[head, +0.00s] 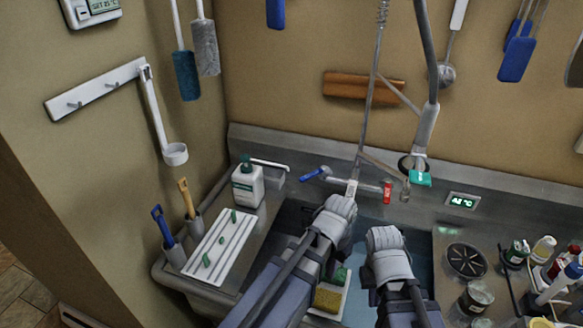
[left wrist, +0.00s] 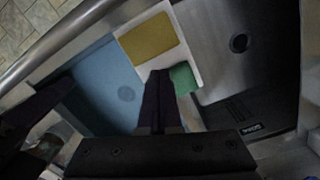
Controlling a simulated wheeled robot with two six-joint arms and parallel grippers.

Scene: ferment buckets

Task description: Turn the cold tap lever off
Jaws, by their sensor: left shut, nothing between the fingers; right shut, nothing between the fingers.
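The cold tap lever (head: 314,173) is blue and sticks out to the left of the tap body (head: 352,188) at the back of the sink. The red lever (head: 387,190) stands on the tap's right side. My left gripper (left wrist: 158,78) is shut and empty; in the left wrist view its fingers point over the sink divider. In the head view my left arm's end (head: 338,208) is in front of the tap, right of and nearer than the blue lever, apart from it. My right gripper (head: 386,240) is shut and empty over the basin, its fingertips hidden.
A yellow sponge (head: 328,298) and green scrubber lie on a white tray between the basins. A soap bottle (head: 247,186) and drying rack (head: 218,246) stand left. A hanging spray hose (head: 424,130) is right of the tap. Jars and bottles crowd the right counter.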

